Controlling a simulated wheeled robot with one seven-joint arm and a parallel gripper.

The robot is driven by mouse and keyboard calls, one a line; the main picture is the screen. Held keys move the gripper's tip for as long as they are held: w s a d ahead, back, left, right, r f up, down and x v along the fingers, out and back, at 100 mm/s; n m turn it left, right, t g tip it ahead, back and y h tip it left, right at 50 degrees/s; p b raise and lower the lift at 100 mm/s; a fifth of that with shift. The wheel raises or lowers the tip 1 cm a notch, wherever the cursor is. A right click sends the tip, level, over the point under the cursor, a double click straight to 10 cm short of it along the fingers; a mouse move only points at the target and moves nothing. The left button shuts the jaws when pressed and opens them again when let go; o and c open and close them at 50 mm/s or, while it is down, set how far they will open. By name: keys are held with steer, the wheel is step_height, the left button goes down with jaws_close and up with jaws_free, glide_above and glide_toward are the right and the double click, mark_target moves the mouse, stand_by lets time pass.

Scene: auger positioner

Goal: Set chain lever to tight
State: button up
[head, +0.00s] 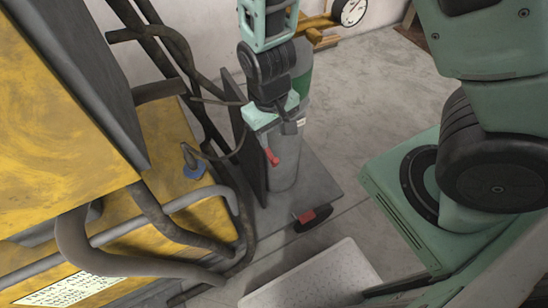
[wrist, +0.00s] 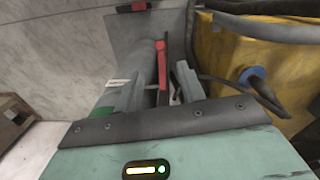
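A red lever (head: 271,157) stands at the side of a grey gas cylinder (head: 284,170) on a cart. It looks like the chain lever; no chain can be made out. In the wrist view the lever (wrist: 162,64) rises upright beside the cylinder (wrist: 148,58). My gripper (head: 277,128) is just above the lever, reaching down from the top. In the wrist view my gripper (wrist: 160,82) appears open, with the lever in line with the gap. I see no clear contact, and the lever's lower end is hidden.
The cart's grey base (head: 318,180) has another red part (head: 307,216) by its wheel. A yellow machine (head: 165,135) with thick dark hoses (head: 150,262) stands close on the left. A gauge (head: 350,11) is behind. Floor at the right rear is clear.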

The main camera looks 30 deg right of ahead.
mark_target(275, 159)
steer(key=f, duration=0.7)
steer(key=f+b, duration=0.1)
steer(key=f, duration=0.3)
steer(key=shift+d, duration=0.3)
steer(key=shift+w, duration=0.1)
jaws_close()
